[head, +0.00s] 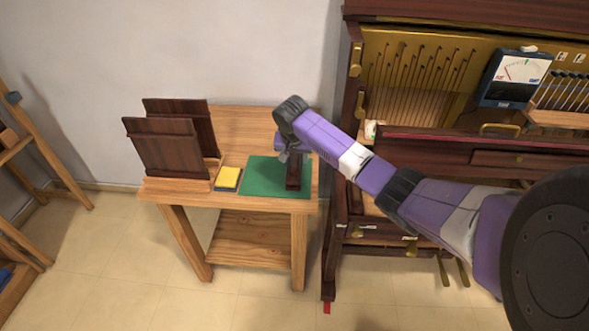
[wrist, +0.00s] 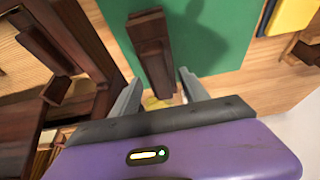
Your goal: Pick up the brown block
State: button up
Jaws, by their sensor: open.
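The brown block (head: 294,174) is dark wood and stands on a green mat (head: 262,180) on the small wooden table. In the wrist view the block (wrist: 151,45) shows as a long dark piece over the green mat (wrist: 206,35). My gripper (head: 291,151) is over the mat at the block, partly hidden by my own wrist in the head view. In the wrist view my gripper (wrist: 160,77) is open, with one finger on each side of the block's near end. I cannot tell whether either finger touches it.
A yellow and blue pad (head: 227,179) lies left of the mat. Dark wooden panels (head: 172,140) stand upright in a holder at the table's left. An opened piano (head: 440,90) stands close on the right. A wooden rack (head: 25,150) is at the far left.

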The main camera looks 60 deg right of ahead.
jog(key=shift+f, duration=0.25)
dwell(0.3)
grip_shut()
jog(key=shift+r, duration=0.1)
dwell(1.2)
